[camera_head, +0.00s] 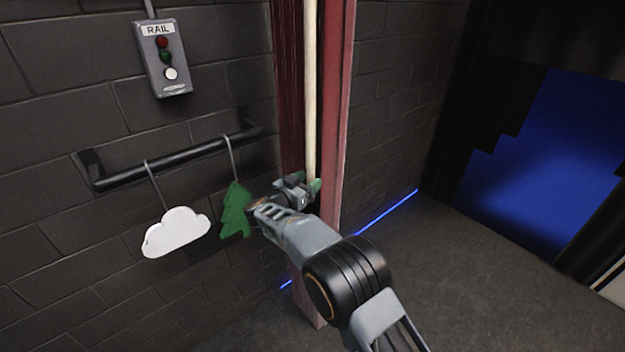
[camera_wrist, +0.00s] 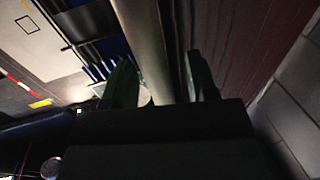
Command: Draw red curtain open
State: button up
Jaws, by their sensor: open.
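A cream vertical rope or pole (camera_head: 310,90) runs down inside a red upright channel (camera_head: 338,130). My gripper (camera_head: 304,186) is at the lower visible part of the cream line, in front of the channel. In the wrist view the two green fingers of my gripper (camera_wrist: 162,82) stand apart, with the cream line (camera_wrist: 146,45) passing between them, nearer the left finger. I cannot tell whether either finger touches it. I cannot make out a red curtain in either view. Black drapery (camera_head: 483,95) hangs at the right beside a blue lit area (camera_head: 560,150).
A grey RAIL box (camera_head: 163,58) with red, green and white buttons is on the dark brick wall. A black wall bar (camera_head: 185,157) holds a white cloud (camera_head: 176,232) and a green tree (camera_head: 236,211), close left of my gripper. The floor (camera_head: 450,270) at right is clear.

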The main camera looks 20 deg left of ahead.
jog(key=b+v, duration=0.2)
jog(key=v, duration=0.8)
jog(key=shift+s, duration=0.35)
jog(key=shift+a, duration=0.15)
jog(key=s+a+f+n+g+y, duration=0.1)
jog(key=a+f+n+g+y, duration=0.15)
jog(key=a+n+y, duration=0.35)
jog(key=s+a+f+n+g+y, duration=0.1)
jog(key=a+f+g+y, duration=0.15)
jog(key=y, duration=0.45)
jog(key=s+d+r+m+g+h, duration=0.1)
jog(key=s+d, duration=0.4)
jog(key=d, duration=1.2)
jog(key=s+d+r+m+g+h, duration=0.1)
jog(key=s+d+r+g+h, duration=0.1)
jog(key=d, duration=1.5)
jog(key=s+d+r+g+h, duration=0.1)
jog(key=s+d+g+h, duration=0.2)
jog(key=s+d, duration=0.6)
jog(key=d+g, duration=0.1)
jog(key=d, duration=0.8)
jog(key=shift+r+m+h, duration=0.25)
jog(key=shift+m+h, duration=0.05)
jog(key=shift+m, duration=0.1)
